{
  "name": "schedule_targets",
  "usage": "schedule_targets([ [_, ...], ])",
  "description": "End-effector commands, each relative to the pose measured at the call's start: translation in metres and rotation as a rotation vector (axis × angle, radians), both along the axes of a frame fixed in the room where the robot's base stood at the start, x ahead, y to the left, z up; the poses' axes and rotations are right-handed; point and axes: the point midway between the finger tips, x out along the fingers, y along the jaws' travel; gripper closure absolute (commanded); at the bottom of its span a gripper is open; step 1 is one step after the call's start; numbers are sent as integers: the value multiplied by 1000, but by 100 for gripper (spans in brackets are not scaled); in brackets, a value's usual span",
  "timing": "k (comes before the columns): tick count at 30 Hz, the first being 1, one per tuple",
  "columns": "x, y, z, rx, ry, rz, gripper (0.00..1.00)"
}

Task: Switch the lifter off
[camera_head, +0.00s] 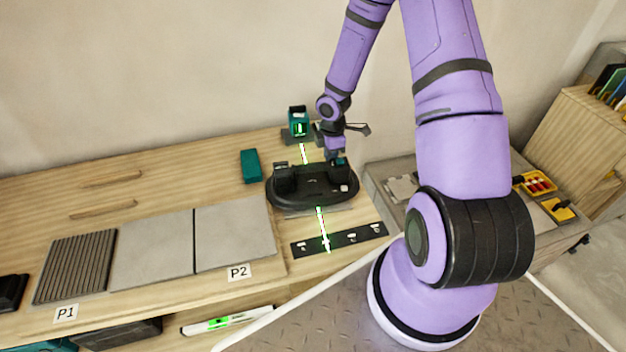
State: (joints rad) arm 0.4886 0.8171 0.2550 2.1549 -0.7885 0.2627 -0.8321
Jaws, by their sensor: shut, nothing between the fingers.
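The lifter (312,188) is a black oval device with two raised blocks, lying at the right end of the wooden bench. The fingertips are small in the view and partly merge with the dark block. No lit switch mark shows clearly on the lifter.
A teal laser level (298,122) stands behind the lifter and throws a green line across the bench. A teal block (250,166) lies left. Grey tiles (152,250) and a black slotted strip (340,239) lie in front. A side cart (400,190) stands right.

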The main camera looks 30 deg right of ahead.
Motion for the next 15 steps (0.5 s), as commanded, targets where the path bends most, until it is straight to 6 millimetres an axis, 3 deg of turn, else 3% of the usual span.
schedule_targets([
  [15, 1, -1, 36, -1, -2, -3, 100],
])
